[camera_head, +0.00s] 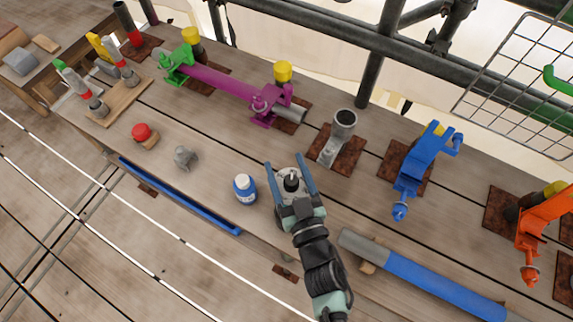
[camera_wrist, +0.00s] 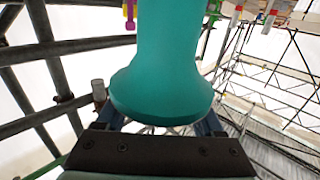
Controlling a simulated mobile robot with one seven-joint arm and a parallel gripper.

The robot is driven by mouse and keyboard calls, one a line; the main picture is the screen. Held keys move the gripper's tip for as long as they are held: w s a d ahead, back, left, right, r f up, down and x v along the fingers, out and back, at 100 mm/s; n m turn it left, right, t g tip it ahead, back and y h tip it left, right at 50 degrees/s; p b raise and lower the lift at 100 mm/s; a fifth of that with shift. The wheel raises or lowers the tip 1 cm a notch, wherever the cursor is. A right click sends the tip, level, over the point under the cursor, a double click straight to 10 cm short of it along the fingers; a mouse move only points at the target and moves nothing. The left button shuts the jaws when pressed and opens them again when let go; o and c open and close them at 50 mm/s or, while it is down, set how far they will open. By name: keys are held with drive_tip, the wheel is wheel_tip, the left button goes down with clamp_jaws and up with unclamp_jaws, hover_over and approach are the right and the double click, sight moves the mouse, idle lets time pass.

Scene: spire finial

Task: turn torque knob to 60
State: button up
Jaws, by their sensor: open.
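A black torque knob (camera_head: 291,183) with a light pointer mark stands on a pale round dial on the wooden deck, in the middle of the head view. My gripper (camera_head: 284,162) is open, its two blue fingers on the left and right of the knob. I cannot tell whether either finger touches it. The dial's numbers are too small to read, and its near side is hidden by my gripper. In the wrist view a large teal shape fills the middle, and the knob does not show.
A blue bar with a grey end (camera_head: 420,284) lies to the right. A grey pipe socket (camera_head: 342,125) and a blue clamp (camera_head: 420,165) stand behind. A red button (camera_head: 142,132) is at left.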

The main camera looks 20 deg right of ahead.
clamp_jaws()
idle(0.3)
drive_tip(key=shift+a+n+y+p, duration=0.1)
drive_tip(key=shift+n+y+p, duration=0.2)
drive_tip(key=shift+y, duration=0.2)
drive_tip(key=shift+a+n+y+p, duration=0.2)
drive_tip(key=shift+n+y+p, duration=0.3)
drive_tip(key=shift+y, duration=0.4)
drive_tip(key=n+y, duration=0.1)
drive_tip(key=y, duration=0.1)
drive_tip(key=n+y+b, duration=0.1)
drive_tip(key=shift+a+f+n+g+y, duration=0.15)
drive_tip(key=shift+a+n+g+y, duration=0.15)
drive_tip(key=shift+y, duration=0.1)
drive_tip(key=n+y+b, duration=0.1)
drive_tip(key=n+g+y+b, duration=0.1)
drive_tip(key=y+b, duration=0.1)
drive_tip(key=n+g+y+b, duration=0.1)
drive_tip(key=shift+s+a+f+y, duration=0.2)
drive_tip(key=shift+s+a+y, duration=0.05)
drive_tip(key=shift+a+y, duration=0.15)
drive_tip(key=n+g+y+b, duration=0.2)
drive_tip(key=b, duration=0.1)
drive_tip(key=shift+s+a+r+n+y, duration=0.2)
drive_tip(key=shift+n+y, duration=0.1)
drive_tip(key=shift+y, duration=0.1)
drive_tip(key=shift+r+g+b, duration=0.1)
drive_tip(key=shift+g+b, duration=0.2)
drive_tip(key=shift+g, duration=0.1)
